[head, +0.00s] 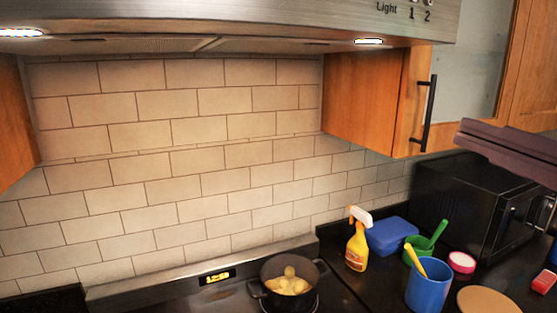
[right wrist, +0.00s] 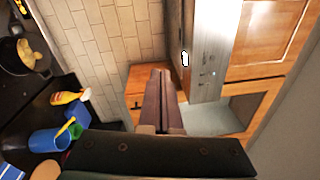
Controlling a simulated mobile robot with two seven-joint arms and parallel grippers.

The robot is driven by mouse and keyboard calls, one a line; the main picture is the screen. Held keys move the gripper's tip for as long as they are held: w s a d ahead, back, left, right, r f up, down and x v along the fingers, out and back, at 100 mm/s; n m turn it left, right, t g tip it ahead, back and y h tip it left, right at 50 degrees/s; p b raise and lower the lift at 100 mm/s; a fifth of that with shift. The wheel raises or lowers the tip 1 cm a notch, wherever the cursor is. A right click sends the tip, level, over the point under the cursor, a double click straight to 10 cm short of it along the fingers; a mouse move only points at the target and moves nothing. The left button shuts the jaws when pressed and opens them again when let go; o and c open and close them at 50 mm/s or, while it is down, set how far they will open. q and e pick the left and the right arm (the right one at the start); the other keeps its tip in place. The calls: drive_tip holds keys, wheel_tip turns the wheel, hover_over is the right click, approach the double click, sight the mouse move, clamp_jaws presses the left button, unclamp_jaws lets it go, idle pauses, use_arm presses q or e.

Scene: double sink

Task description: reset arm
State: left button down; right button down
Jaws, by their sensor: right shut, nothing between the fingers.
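My right gripper (head: 462,132) shows at the right edge of the head view, raised in front of the upper cabinet and above the black microwave. In the right wrist view its two dark fingers (right wrist: 160,72) lie together, shut with nothing between them. They point toward the wooden upper cabinet and the range hood. My left gripper is in neither view.
A black pot (head: 288,285) with yellowish food sits on the stove. A spray bottle (head: 357,245), blue box (head: 391,236), blue cup (head: 428,286) and microwave (head: 470,200) stand on the dark counter. The range hood (head: 230,25) and open cabinet (head: 375,95) are overhead.

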drive_tip(key=s+a+f+n+g+h, duration=0.1)
drive_tip(key=s+f+n+g, duration=0.3)
drive_tip(key=f, duration=0.3)
drive_tip(key=s+a+f+n+g+h, duration=0.1)
drive_tip(key=s+f+n+g, duration=0.1)
drive_tip(key=f+n+g, duration=0.35)
drive_tip(key=s+d+f+n+g+h, duration=0.2)
drive_tip(key=s+f+n+g+h, duration=0.15)
drive_tip(key=s+f+n, duration=0.6)
wheel_tip(320, 180, up, 11)
drive_tip(key=s+g+p, duration=0.1)
drive_tip(key=s+p, duration=0.2)
drive_tip(key=p, duration=0.9)
drive_tip(key=shift+d+r, duration=0.2)
drive_tip(key=shift+d, duration=0.2)
